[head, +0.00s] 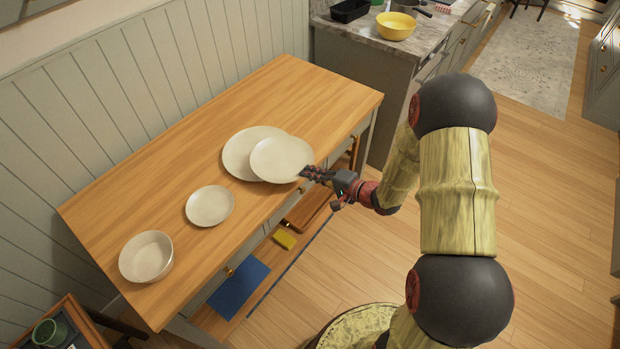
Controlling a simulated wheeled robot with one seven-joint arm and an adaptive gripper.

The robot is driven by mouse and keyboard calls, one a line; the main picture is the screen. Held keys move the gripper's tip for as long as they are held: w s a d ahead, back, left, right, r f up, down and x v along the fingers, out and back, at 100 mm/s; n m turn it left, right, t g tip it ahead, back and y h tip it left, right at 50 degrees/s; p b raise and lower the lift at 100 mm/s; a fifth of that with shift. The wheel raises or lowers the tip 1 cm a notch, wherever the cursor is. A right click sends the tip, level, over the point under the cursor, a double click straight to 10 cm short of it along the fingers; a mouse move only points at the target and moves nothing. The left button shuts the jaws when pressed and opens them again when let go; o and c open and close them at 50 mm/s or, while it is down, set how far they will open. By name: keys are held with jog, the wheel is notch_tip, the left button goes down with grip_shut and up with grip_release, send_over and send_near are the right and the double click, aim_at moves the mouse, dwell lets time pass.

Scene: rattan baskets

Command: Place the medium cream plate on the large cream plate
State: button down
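The large cream plate (237,153) lies on the wooden table. The medium cream plate (281,160) overlaps its right side and covers part of it. The medium plate reaches past the large plate's right edge; I cannot tell whether it touches the large plate or is held just above it. My gripper (305,174) is at the medium plate's right rim, with its fingers meeting the edge. The fingers appear closed on the rim.
A small cream plate (210,206) and a cream bowl (146,257) stand on the table (290,90) nearer the left front. The table's far end is clear. A counter with a yellow bowl (396,26) stands behind. A panelled wall borders the left.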

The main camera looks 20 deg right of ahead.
jog(key=shift+f, duration=0.75)
jog(key=shift+f+b, duration=0.2)
jog(key=shift+b, duration=0.2)
jog(key=c, duration=2.1)
grip_release()
jog(key=shift+o, duration=0.3)
jog(key=shift+r, duration=0.1)
